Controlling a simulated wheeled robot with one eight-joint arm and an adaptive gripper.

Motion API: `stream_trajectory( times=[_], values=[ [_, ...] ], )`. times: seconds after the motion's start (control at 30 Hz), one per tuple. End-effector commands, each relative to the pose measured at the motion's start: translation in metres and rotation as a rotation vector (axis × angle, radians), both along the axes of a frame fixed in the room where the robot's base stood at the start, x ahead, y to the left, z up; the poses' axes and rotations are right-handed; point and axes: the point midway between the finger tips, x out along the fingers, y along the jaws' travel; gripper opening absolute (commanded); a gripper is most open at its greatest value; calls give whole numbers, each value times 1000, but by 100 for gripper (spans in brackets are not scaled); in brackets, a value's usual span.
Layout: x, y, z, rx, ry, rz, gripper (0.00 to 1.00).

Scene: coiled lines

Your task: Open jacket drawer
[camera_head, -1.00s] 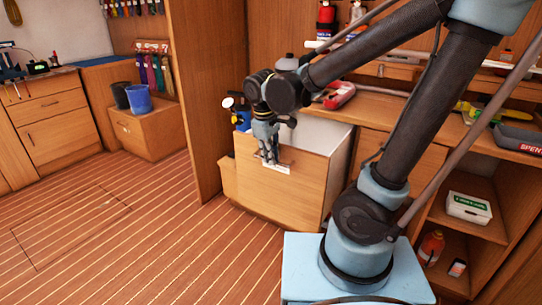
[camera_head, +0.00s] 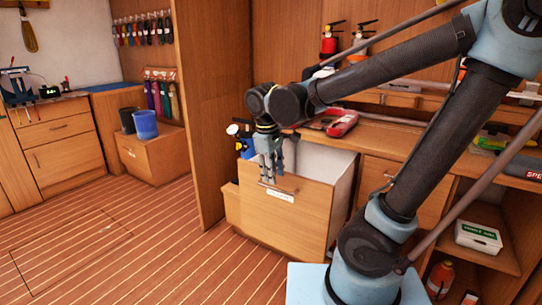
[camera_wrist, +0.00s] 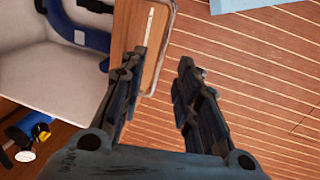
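The jacket drawer, as I take it from the open drawer in the middle of the head view, has a wooden front (camera_head: 310,215), a bar handle (camera_head: 287,190) and a white label. It stands pulled out, with its pale inside showing. A dark blue item (camera_wrist: 85,32) lies inside it in the wrist view. My gripper (camera_head: 271,180) points down at the drawer front, close to the handle. In the wrist view my gripper (camera_wrist: 164,56) has its fingers apart with nothing held between them. The left finger overlaps the drawer front in the picture; whether it touches is unclear.
A wooden partition (camera_head: 213,100) stands left of the drawer. A worktop above it holds a red tool (camera_head: 342,124). Blue and dark buckets (camera_head: 146,123) stand on a low cabinet at left. The striped floor (camera_head: 120,235) in front is mostly clear.

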Motion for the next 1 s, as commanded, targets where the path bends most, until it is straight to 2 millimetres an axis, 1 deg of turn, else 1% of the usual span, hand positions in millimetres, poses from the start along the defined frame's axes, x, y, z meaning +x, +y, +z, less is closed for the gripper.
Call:
stream_trajectory(
  times=[0.1,0.3,0.5,0.7,1.0],
  values=[
    [-3,1,18,0,0,0,30],
    [-8,3,46,0,0,1,30],
    [-11,5,64,0,1,0,30],
    [-12,6,70,1,1,-1,30],
    [-11,4,70,1,0,-5,30]
  ],
)
